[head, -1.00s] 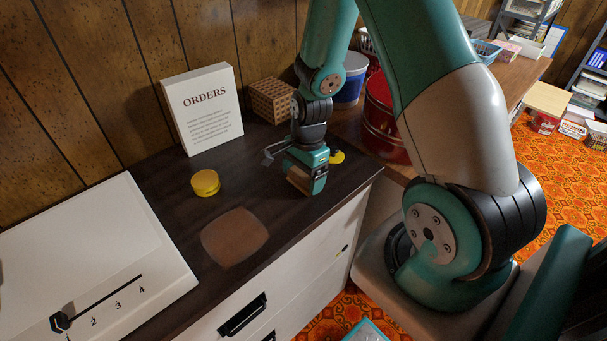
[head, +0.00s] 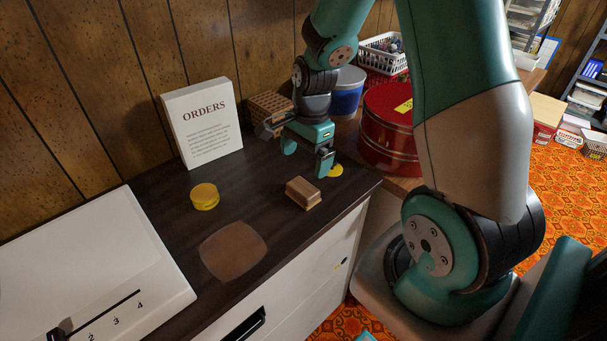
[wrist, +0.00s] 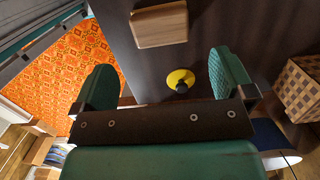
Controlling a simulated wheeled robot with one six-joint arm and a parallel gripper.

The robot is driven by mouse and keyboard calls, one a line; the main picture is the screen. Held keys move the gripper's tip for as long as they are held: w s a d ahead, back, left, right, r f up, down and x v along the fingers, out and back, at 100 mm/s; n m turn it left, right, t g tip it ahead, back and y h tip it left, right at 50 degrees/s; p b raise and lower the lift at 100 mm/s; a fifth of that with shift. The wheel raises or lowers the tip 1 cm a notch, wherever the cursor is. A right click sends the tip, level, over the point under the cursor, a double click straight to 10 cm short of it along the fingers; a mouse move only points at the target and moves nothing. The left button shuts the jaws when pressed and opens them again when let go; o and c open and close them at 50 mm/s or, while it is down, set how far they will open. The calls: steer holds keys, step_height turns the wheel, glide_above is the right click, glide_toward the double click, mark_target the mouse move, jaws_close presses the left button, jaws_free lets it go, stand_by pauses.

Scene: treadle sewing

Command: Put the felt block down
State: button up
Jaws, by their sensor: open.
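The felt block (head: 303,192), a small brown block with a paler lower edge, rests on the dark cabinet top near its front right edge. In the wrist view the felt block (wrist: 160,25) lies at the top centre, beyond the fingers. My gripper (head: 307,160) is open and empty, a little behind the block and apart from it. In the wrist view both fingers of my gripper (wrist: 165,72) stand wide apart with nothing between them but the cabinet top and a yellow disc (wrist: 180,80).
An orders sign (head: 203,122), a yellow tin (head: 204,195) and a brown patch (head: 232,251) are on the cabinet top. A red tin (head: 390,128) and blue tub (head: 347,92) stand to the right.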

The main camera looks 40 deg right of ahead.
steer(key=s+a+r+n+y, duration=0.1)
steer(key=s+a+r+n, duration=0.4)
steer(key=a+r+n, duration=0.7)
steer(key=s+a+r+n+y, duration=0.1)
steer(key=s+a+r+n, duration=0.3)
steer(key=s+a+n, duration=0.5)
steer(key=s+n, duration=0.2)
steer(key=n, duration=0.1)
steer(key=shift+s+a+r+n+y, duration=0.2)
steer(key=shift+a+r+n+y, duration=0.1)
steer(key=shift+n+y, duration=0.1)
steer(key=shift+r, duration=0.1)
step_height(320, 180, up, 3)
steer(key=p, duration=0.2)
steer(key=shift+f+p, duration=0.2)
steer(key=shift+p, duration=0.2)
